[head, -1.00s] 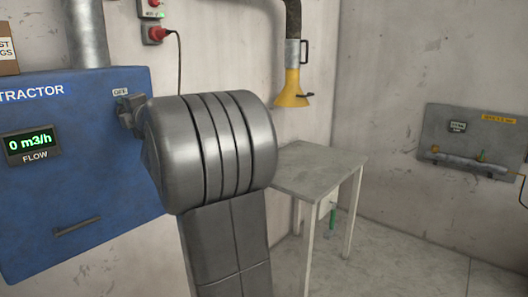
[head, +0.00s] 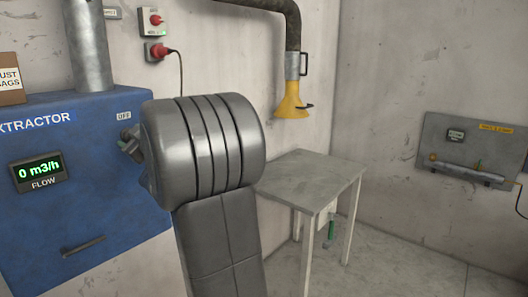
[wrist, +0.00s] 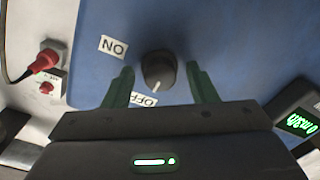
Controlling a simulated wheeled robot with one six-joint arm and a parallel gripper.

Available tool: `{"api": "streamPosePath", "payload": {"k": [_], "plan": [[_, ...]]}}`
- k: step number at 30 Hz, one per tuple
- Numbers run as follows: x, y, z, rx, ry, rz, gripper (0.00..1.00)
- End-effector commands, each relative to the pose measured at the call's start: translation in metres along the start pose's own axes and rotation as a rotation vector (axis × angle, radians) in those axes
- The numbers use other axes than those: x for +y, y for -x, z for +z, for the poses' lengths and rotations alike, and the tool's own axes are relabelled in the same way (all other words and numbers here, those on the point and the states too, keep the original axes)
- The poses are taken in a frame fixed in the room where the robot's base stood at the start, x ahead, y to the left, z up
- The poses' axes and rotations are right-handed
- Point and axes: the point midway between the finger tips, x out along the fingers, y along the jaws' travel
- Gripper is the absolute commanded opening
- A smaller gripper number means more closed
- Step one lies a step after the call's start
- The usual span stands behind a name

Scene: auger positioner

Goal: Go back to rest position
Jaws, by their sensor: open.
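My gripper (wrist: 160,68) is open, with its two green fingers apart in the wrist view. The dark round knob (wrist: 158,70) on the blue extractor shows between the fingertips, with a visible gap on each side. Its pale pointer line points down toward the OFF label (wrist: 143,100); the ON label (wrist: 113,46) is to the upper left. In the head view the blue extractor (head: 85,215) is at the left, and its OFF label (head: 124,116) shows above my arm's end. My grey arm hides the knob and most of my gripper there.
The extractor's flow display (head: 38,172) reads 0 m3/h. A grey table (head: 312,180) stands to the right of my arm. A yellow nozzle (head: 292,102) hangs above it. A red plug (head: 160,51) is on the wall. Floor at the right is clear.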

Motion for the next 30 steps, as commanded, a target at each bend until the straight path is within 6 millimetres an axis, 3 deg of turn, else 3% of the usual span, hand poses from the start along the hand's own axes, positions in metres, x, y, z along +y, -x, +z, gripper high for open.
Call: {"api": "streamPosePath", "payload": {"k": [12, 30], "plan": [[0.0003, -0.0001, -0.0004, 0.010, -0.318, 0.001, 0.52], [0.0060, 0.0089, 0.0039, 0.009, -0.349, 0.026, 0.52]]}}
